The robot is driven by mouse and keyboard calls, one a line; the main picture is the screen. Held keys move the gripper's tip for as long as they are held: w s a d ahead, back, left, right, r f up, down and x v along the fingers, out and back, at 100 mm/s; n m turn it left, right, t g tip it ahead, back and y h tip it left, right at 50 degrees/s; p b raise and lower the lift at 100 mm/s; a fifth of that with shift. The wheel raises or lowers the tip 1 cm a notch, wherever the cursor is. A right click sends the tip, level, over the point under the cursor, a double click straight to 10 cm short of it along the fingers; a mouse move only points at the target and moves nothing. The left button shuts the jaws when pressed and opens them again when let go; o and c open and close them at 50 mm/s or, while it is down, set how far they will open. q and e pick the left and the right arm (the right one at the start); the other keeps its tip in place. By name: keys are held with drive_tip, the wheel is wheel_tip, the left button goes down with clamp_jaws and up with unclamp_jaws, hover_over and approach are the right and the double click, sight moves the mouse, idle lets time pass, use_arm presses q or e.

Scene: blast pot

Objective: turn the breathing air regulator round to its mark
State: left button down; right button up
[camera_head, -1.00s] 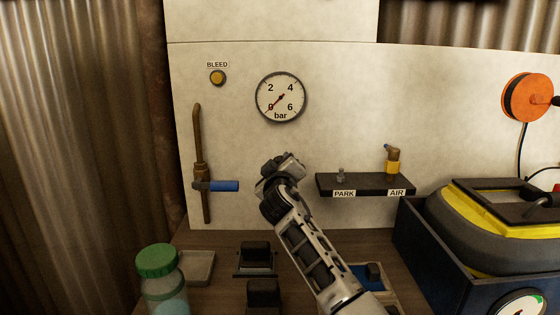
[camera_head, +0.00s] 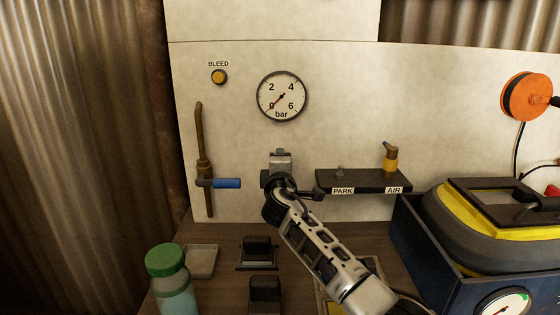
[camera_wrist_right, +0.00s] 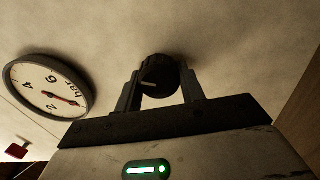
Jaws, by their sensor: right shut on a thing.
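The breathing air regulator is a dark round knob (camera_wrist_right: 158,76) with a short pale line on its face, set on the pale wall in the right wrist view. My right gripper (camera_wrist_right: 163,88) has one finger on each side of the knob and is shut on it. In the head view my right gripper (camera_head: 281,160) is against the panel below the bar gauge and hides the knob. I cannot make out the regulator's mark on the wall. My left gripper is not in view.
The bar gauge (camera_head: 282,96) reads about 0. A blue-handled valve (camera_head: 226,183) is left of the gripper and a dark shelf (camera_head: 363,182) labelled PARK and AIR is right. A green-capped jar (camera_head: 168,262) and a blue crate (camera_head: 450,265) stand below.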

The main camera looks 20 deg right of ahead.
drive_tip(key=shift+f+n, duration=0.1)
drive_tip(key=shift+n, duration=0.3)
drive_tip(key=o, duration=1)
drive_tip(key=v, duration=1.6)
drive_tip(key=shift+b, duration=0.3)
